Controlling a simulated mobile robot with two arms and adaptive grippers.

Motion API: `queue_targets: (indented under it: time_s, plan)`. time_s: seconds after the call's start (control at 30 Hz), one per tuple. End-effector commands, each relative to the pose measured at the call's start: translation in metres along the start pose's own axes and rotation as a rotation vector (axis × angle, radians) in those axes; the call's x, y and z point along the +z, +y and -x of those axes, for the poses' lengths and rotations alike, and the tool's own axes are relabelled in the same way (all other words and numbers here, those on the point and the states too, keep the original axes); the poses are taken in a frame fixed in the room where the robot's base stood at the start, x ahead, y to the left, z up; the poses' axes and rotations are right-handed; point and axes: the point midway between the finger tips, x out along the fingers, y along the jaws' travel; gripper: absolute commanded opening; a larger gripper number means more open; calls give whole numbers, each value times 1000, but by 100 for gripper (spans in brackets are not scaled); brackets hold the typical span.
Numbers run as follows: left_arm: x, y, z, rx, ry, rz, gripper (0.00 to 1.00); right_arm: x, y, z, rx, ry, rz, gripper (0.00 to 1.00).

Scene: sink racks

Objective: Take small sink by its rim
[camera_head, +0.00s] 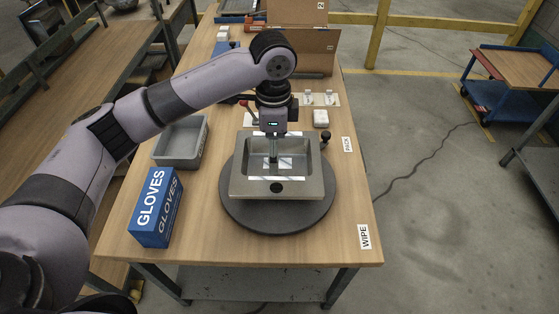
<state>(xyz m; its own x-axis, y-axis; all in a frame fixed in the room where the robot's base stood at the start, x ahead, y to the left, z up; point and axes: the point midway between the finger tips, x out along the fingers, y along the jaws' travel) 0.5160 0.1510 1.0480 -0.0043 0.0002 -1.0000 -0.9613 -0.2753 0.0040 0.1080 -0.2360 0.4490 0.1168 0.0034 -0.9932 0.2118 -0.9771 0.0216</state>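The small sink (240,187) is a grey metal basin with a flat rim and a dark round hole near its front edge. It sits on a dark round turntable (290,219) on the wooden table. My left gripper (273,158) points down at the far side of the sink, its slim lower part in front of the back rim and over the basin. The arm hides part of the back rim. I cannot tell whether the fingers touch the sink or are open or shut. My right gripper is not in view.
A blue gloves box (156,207) and a grey tray (181,142) stand left of the sink. Cardboard panels (302,46) stand behind. The table's right front is clear.

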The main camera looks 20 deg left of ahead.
Motion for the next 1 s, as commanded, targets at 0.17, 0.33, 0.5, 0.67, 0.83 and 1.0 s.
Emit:
queue_targets:
  time_s: [0.17,0.33,0.5,0.67,0.83,1.0]
  plan:
    - [1,1,-39,4,-3,3,78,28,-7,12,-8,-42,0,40]
    - [1,0,-74,2,-2,2,78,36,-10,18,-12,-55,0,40]
    - [0,0,-94,0,0,1,78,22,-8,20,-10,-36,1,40]
    - [-1,-1,-103,1,-2,1,78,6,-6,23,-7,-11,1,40]
    - [-4,-5,-126,1,-2,2,78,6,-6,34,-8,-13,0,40]
    - [-4,-5,-147,0,0,0,78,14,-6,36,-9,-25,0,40]
